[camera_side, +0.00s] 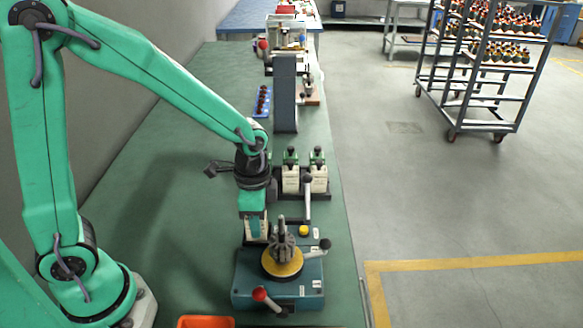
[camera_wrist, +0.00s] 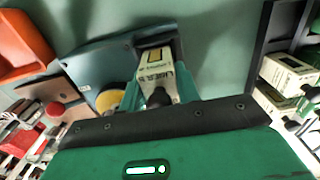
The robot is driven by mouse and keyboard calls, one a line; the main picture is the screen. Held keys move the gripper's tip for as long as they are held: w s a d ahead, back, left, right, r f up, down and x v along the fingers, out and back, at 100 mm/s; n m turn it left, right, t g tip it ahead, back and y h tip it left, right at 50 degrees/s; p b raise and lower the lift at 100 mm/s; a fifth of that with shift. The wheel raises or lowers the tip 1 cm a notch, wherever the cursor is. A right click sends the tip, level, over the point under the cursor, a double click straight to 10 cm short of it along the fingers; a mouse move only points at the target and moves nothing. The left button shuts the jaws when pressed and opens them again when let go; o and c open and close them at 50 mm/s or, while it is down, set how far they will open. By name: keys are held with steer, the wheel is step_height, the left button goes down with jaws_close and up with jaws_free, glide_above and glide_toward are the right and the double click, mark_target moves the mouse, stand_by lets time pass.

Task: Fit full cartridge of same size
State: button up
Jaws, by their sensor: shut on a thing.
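My gripper (camera_wrist: 157,98) is shut on a white cartridge (camera_wrist: 157,72) with a yellow-and-black mark and dark printing. In the side view, my gripper (camera_side: 254,216) holds this cartridge (camera_side: 257,230) low at the back left edge of a teal winding machine (camera_side: 250,289). I cannot tell whether the cartridge touches the machine. The machine carries a yellow disc (camera_side: 283,266) with a grey head on it. Two white cartridges with green tops and black knobs, a left one (camera_side: 290,182) and a right one (camera_side: 319,181), stand in a dark rack behind the machine.
An orange bin (camera_side: 206,322) is at the front left. A grey post (camera_side: 286,95) stands farther back. The green bench is clear at left.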

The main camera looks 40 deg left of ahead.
steer(key=shift+f, duration=0.7)
stand_by(0.3)
steer(key=o, duration=1.1)
steer(key=shift+r, duration=0.15)
steer(key=shift+r, duration=2.15)
steer(key=shift+r, duration=0.1)
steer(key=shift+r, duration=3.8)
